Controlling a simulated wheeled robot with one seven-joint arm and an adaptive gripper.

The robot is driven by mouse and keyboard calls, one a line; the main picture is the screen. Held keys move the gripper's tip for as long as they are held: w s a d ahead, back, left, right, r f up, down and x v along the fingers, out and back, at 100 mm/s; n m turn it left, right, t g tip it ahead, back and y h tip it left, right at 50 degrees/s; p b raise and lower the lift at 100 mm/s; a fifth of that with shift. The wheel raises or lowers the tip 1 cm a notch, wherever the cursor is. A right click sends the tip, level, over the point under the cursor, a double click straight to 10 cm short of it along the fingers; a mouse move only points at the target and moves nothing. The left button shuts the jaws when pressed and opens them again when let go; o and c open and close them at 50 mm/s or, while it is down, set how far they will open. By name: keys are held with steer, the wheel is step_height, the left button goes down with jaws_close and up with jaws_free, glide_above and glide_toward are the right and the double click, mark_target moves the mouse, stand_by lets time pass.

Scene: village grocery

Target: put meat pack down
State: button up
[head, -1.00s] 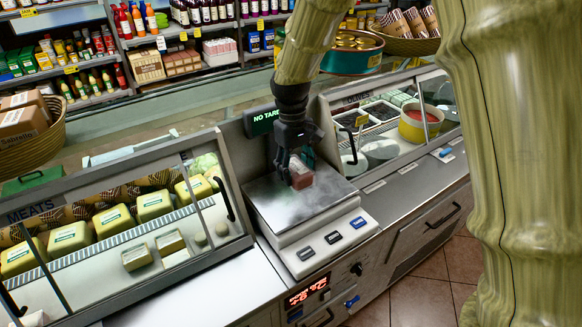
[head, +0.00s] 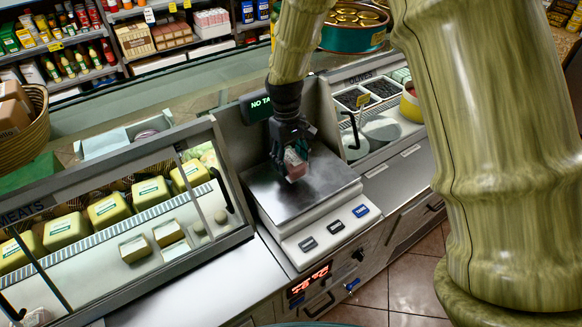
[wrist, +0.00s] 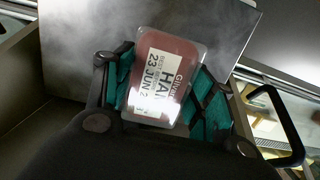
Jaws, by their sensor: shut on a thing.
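The meat pack (head: 295,163) is a small pinkish-red pack in clear plastic. In the wrist view the meat pack (wrist: 163,75) shows a white label with dark print. My gripper (head: 288,158) is shut on it, with teal finger pads (wrist: 205,105) at both sides of the pack. It holds the pack over the bare metal plate of the scale (head: 315,190). I cannot tell whether the pack touches the plate.
A glass-fronted meats case (head: 120,215) with yellow packs stands left of the scale. An olives case (head: 375,110) stands to the right. A basket (head: 22,130) is at the far left. The scale plate around the pack is clear.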

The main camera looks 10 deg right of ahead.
mark_target(288, 157)
steer(key=shift+s+f+p, duration=0.35)
steer(key=shift+s+f, duration=0.15)
steer(key=shift+f, duration=0.05)
steer(key=shift+w+f, duration=0.2)
steer(key=shift+f, duration=0.4)
steer(key=shift+w+f, duration=0.2)
steer(key=shift+f, duration=0.35)
steer(key=shift+s+r, duration=0.1)
steer(key=shift+s, duration=0.2)
steer(key=o, duration=1.2)
steer(key=shift+w+f, duration=0.15)
steer(key=shift+f, duration=0.05)
steer(key=shift+r, duration=0.1)
steer(key=shift+r, duration=0.1)
steer(key=shift+w+r, duration=0.1)
steer(key=shift+r, duration=0.3)
steer(key=r+b, duration=0.1)
steer(key=r, duration=0.2)
steer(key=r+b, duration=0.1)
steer(key=r, duration=0.3)
steer(key=w+r+b, duration=0.1)
steer(key=r, duration=0.3)
steer(key=shift+a+r+b, duration=0.1)
steer(key=shift+a+b, duration=0.2)
steer(key=shift+b, duration=0.05)
